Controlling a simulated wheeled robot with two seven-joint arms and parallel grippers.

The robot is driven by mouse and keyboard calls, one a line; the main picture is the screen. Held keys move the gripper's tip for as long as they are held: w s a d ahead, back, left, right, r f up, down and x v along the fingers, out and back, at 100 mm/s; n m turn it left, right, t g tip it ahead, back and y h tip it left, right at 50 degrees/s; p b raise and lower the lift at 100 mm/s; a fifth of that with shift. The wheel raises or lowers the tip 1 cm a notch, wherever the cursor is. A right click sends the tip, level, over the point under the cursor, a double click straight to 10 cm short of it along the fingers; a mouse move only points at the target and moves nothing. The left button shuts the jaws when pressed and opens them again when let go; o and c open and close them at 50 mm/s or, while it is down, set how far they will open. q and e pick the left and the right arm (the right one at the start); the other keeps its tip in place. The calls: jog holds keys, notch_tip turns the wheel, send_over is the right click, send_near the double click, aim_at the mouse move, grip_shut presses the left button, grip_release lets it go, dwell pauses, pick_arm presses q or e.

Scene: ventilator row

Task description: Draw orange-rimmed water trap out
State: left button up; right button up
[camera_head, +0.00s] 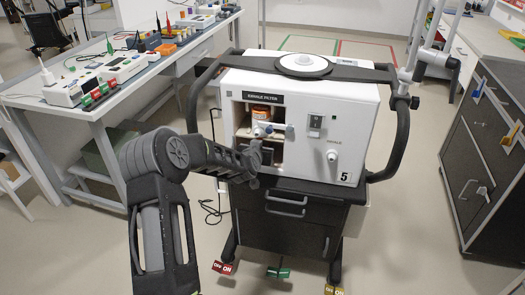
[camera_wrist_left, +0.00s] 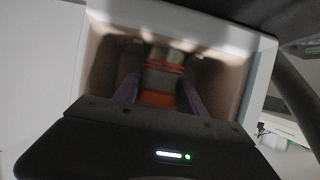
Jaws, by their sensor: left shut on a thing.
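The water trap (camera_head: 262,112) shows orange inside the open bay in the white ventilator's front (camera_head: 345,107), under the "EXHALE FILTER" label. In the left wrist view, the trap (camera_wrist_left: 163,68) is a grey, blurred body with red rings and an orange part lower down. My left gripper (camera_head: 266,131) reaches into the bay from the front. It is shut on the trap, with a finger on each side of the orange part in the left wrist view (camera_wrist_left: 157,96). The trap's far end is hidden in the bay. My right gripper is not in view.
The ventilator stands on a dark cart (camera_head: 285,222) with curved side handles (camera_head: 402,140). A workbench (camera_head: 125,80) with devices is at the left. A dark drawer cabinet (camera_head: 480,150) is at the right. Coloured ON pedals (camera_head: 279,272) lie at the cart's foot.

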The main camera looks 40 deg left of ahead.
pick_arm(q)
jog(key=shift+c, duration=0.9)
jog(key=shift+r, duration=0.25)
jog(key=shift+r, duration=0.3)
jog(key=s+d+b, duration=0.1)
jog(key=s+d, duration=0.3)
jog(key=s, duration=0.8)
jog(key=shift+d+b, duration=0.4)
jog(key=shift+d, duration=0.1)
